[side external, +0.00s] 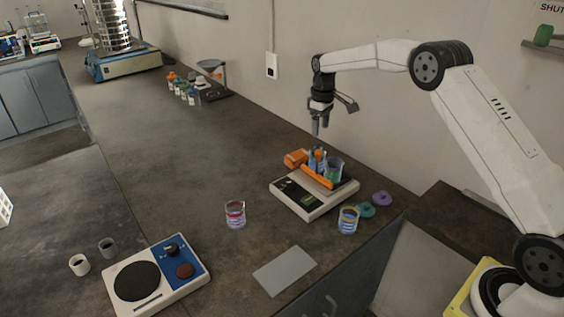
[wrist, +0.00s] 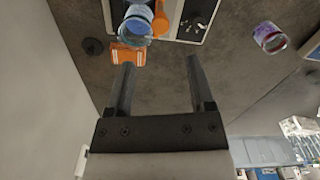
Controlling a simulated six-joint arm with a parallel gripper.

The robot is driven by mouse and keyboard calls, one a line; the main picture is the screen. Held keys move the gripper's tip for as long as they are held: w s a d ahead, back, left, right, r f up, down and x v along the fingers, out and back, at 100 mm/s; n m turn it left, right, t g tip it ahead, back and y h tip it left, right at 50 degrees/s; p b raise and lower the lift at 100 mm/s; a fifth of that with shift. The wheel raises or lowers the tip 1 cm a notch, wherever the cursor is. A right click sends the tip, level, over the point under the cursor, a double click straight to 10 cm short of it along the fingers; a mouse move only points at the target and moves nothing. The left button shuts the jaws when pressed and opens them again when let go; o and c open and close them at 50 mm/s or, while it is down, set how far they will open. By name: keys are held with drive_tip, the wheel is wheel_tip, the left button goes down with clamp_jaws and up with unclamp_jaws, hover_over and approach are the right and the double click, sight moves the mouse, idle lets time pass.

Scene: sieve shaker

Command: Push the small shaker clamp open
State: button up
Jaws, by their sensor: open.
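The small shaker (side external: 302,203) is a pale, low box near the right end of the bench. Its orange clamp bar (side external: 316,178) lies across the front of jars with blue and green contents (side external: 334,170). An orange block (side external: 295,158) sits at the shaker's back left; it also shows in the wrist view (wrist: 127,56). I cannot tell whether it is part of the clamp. My gripper (side external: 318,131) points down above the shaker's back side, apart from it. In the wrist view, my gripper (wrist: 160,64) is open, with nothing between its fingers.
Loose glass jars stand left (side external: 235,215) and right (side external: 348,220) of the shaker. Teal (side external: 366,210) and purple (side external: 382,198) lids lie at right. A grey plate (side external: 284,270) lies in front. The wall is close behind. The bench left of the shaker is mostly clear.

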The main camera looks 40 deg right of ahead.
sight(318, 152)
drive_tip(key=shift+f, duration=3.9)
clamp_jaws()
drive_tip(key=shift+r, duration=0.1)
